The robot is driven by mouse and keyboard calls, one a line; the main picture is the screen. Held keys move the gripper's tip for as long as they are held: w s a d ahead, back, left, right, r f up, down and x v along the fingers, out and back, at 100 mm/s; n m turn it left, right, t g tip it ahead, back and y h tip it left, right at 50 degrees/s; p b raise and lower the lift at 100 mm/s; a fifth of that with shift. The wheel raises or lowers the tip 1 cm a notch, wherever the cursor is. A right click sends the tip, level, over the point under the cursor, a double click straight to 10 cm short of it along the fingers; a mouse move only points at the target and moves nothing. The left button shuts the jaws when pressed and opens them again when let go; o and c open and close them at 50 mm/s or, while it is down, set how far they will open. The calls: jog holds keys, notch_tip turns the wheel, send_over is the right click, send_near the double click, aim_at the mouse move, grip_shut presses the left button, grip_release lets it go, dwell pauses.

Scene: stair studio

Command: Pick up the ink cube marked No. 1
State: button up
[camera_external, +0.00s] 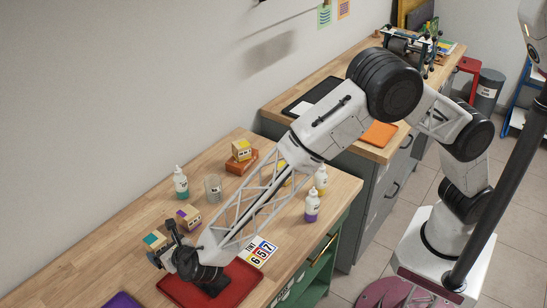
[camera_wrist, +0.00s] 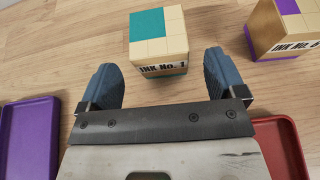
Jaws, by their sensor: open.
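The ink cube marked No. 1 (camera_wrist: 157,42) is pale wood with a teal patch on top, and its label faces my gripper in the wrist view. It also shows in the external view (camera_external: 153,240), partly hidden by my gripper. My gripper (camera_wrist: 160,74) is open and empty. Its blue-grey fingers are spread to either side of the cube's near side, with the cube lying mostly beyond the tips. In the external view my gripper (camera_external: 165,247) is low over the wooden table, close beside the cube. I cannot tell whether a finger touches it.
A purple-topped cube labelled ink No. 6 (camera_wrist: 285,28) stands right of the cube. A purple tray (camera_wrist: 30,135) is at left, a red tray (camera_wrist: 283,145) at right.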

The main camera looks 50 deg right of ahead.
aim_at(156, 243)
jog(key=shift+x, duration=2.6)
jog(key=c, duration=1.1)
jog(key=shift+o, duration=0.2)
jog(key=shift+r, duration=0.1)
